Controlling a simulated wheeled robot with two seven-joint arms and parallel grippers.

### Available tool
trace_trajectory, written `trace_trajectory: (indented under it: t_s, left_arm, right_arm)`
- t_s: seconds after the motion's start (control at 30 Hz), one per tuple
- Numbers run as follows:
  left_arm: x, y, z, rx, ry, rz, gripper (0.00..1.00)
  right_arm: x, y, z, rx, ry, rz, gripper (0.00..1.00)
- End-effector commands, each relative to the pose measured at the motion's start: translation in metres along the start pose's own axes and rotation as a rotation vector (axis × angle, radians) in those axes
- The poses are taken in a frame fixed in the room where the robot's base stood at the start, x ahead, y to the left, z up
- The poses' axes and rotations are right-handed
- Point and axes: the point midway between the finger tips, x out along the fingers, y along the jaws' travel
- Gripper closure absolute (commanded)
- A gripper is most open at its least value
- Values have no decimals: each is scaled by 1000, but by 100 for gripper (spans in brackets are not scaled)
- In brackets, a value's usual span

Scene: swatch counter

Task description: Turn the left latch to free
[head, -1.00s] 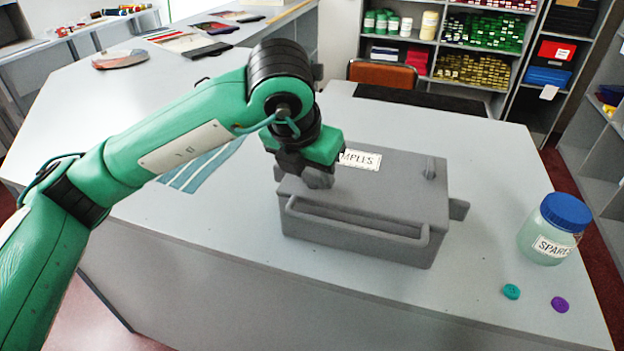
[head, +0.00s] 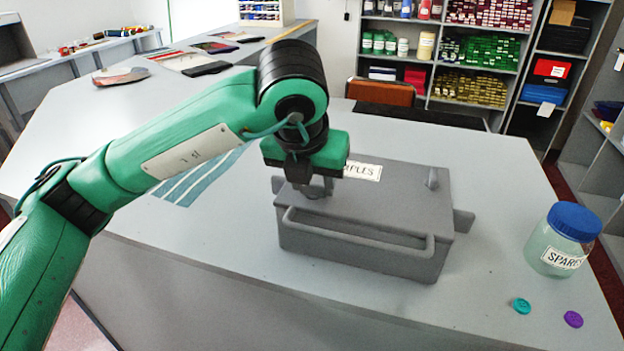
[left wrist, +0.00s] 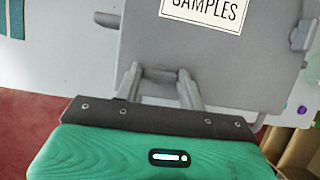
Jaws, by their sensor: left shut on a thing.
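A grey box (head: 400,205) with a SAMPLES label (head: 362,171) and a front bar handle sits on the counter. My left gripper (head: 314,190) points down at the left part of its lid. In the left wrist view its two fingers (left wrist: 160,85) are shut on the left latch (left wrist: 159,73), a small grey bar between the fingertips. In the head view the gripper hides most of that latch. The right latch (head: 432,179) is a grey knob standing at the lid's right side, and it also shows in the left wrist view (left wrist: 300,38). My right gripper is out of view.
A SPARES jar (head: 562,240) with a blue lid stands right of the box. A teal button (head: 521,306) and a purple button (head: 573,319) lie in front of it. A striped blue cloth (head: 200,180) lies left of the box.

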Motion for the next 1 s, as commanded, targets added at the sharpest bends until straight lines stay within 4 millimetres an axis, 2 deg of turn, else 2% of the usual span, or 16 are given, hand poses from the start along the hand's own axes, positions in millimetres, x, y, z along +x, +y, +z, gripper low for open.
trace_trajectory:
  t_s: [0.17,0.2,0.27,0.3,0.53,0.67,0.77,1.0]
  left_arm:
    - [0,0,0,0,0,0,83]
    - [0,0,0,0,0,0,52]
    - [0,0,0,0,0,0,41]
    - [0,0,0,0,0,0,38]
    - [0,0,0,0,0,0,38]
    - [-7,0,1,0,-2,0,38]
    - [-20,0,1,0,-3,0,38]
    - [-76,0,1,0,-6,1,38]
  right_arm:
    - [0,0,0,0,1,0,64]
    - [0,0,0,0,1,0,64]
    - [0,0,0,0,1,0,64]
    - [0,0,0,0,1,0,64]
    - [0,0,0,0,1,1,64]
    - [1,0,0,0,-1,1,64]
    - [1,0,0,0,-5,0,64]
    - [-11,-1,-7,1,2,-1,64]
